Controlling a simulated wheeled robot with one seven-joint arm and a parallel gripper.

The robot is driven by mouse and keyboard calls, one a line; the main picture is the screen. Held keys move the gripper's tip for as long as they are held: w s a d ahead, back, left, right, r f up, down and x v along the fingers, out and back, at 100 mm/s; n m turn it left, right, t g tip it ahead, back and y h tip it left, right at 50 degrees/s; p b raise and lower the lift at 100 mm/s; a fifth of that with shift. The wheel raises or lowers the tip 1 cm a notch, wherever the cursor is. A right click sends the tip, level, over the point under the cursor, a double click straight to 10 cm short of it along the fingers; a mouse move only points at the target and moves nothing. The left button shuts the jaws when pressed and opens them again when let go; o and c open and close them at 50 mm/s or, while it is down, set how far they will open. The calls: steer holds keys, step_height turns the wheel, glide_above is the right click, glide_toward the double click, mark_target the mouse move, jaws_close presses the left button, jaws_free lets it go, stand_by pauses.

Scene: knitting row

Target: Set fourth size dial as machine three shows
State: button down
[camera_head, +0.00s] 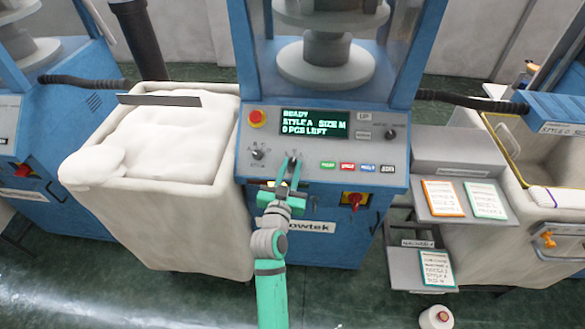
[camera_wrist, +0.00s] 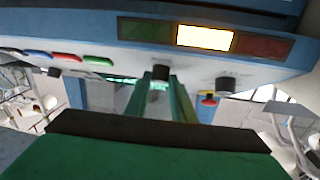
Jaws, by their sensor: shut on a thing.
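A blue machine stands in the middle of the head view with a sloping grey control panel (camera_head: 225,121). Its lit screen (camera_head: 314,123) reads READY, STYLE A, SIZE M, 0 PCS LEFT. A black dial (camera_head: 258,154) with marks around it is on the panel's left. My gripper (camera_head: 291,171) is at a second dial (camera_head: 294,161) to the right of it. In the wrist view, my green fingers (camera_wrist: 161,86) are shut on the dark knob of this dial (camera_wrist: 160,72). The other dial (camera_wrist: 225,84) is free. The fingers hide the held dial's marks, so I cannot read its setting.
Coloured buttons (camera_head: 347,166) sit right of the held dial, and a red stop button (camera_head: 257,118) is at the upper left. A white bin (camera_head: 160,225) stands left. Framed cards (camera_head: 443,198) lie on a shelf at the right.

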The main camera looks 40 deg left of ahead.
steer(key=shift+a+r+m+t+h, duration=0.1)
steer(key=shift+a+m+t+h, duration=0.1)
steer(key=shift+m+h, duration=0.95)
steer(key=shift+a+m+t+h, duration=0.1)
steer(key=shift+m+t+h, duration=0.1)
steer(key=shift+m+h, duration=0.95)
steer(key=shift+s+a+m+h, duration=0.2)
steer(key=shift+m+h, duration=0.4)
steer(key=shift+m, duration=0.5)
steer(key=c, duration=1.5)
jaws_free()
steer(key=s, duration=0.7)
steer(key=s+d, duration=0.1)
steer(key=s, duration=0.2)
steer(key=shift+s+r, duration=0.3)
steer(key=shift+r, duration=0.05)
